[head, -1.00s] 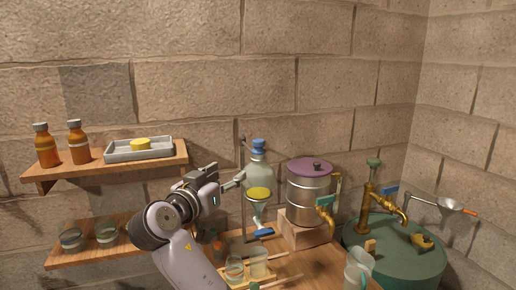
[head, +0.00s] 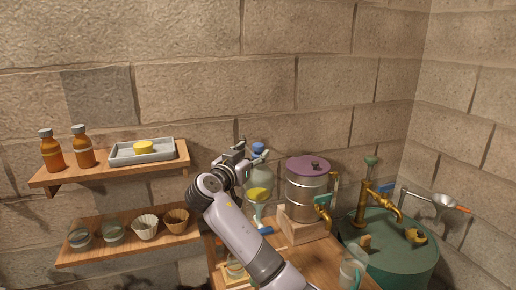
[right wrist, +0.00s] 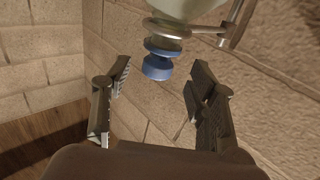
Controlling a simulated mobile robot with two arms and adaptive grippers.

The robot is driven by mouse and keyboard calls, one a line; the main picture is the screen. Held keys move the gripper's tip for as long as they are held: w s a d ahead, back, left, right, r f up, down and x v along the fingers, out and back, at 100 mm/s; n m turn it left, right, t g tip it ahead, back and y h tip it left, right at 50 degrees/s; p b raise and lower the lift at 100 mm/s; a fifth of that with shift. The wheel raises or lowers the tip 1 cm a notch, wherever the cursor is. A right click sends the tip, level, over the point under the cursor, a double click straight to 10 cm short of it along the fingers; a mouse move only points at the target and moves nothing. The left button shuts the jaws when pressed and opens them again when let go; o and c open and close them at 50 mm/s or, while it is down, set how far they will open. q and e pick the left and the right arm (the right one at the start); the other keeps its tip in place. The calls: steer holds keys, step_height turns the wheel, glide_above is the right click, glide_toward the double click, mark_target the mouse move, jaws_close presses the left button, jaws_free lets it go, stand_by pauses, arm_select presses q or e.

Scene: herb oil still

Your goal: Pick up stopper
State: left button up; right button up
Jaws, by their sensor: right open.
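The blue stopper (head: 258,148) sits at the top of a pale green glass flask (head: 259,180) held on a stand. In the right wrist view the scene is inverted, and the blue stopper (right wrist: 157,66) hangs below the flask neck (right wrist: 190,10). My right gripper (head: 252,157) is beside the flask top in the head view, partly hiding it. In the right wrist view the gripper (right wrist: 158,78) is open, its fingers on either side of the stopper's line; the stopper appears beyond the fingertips, with no contact visible. My left gripper is not in view.
A metal pot with a purple lid (head: 308,168) stands right of the flask. A metal ring clamp (right wrist: 172,27) circles the flask neck. Shelves with amber bottles (head: 84,150), a grey tray (head: 112,156) and jars are at left. A green drum (head: 385,255) with brass tap is at right.

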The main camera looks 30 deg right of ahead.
mark_target(256, 151)
steer(key=p+x, duration=0.2)
steer(key=x, duration=0.1)
steer(key=shift+d+r, duration=0.1)
steer(key=shift+d, duration=0.35)
steer(key=shift+w+d, duration=0.2)
steer(key=shift+d, duration=0.05)
steer(key=shift+a, duration=0.15)
steer(key=shift+c, duration=0.2)
steer(key=shift+c, duration=0.7)
steer(key=c, duration=0.9)
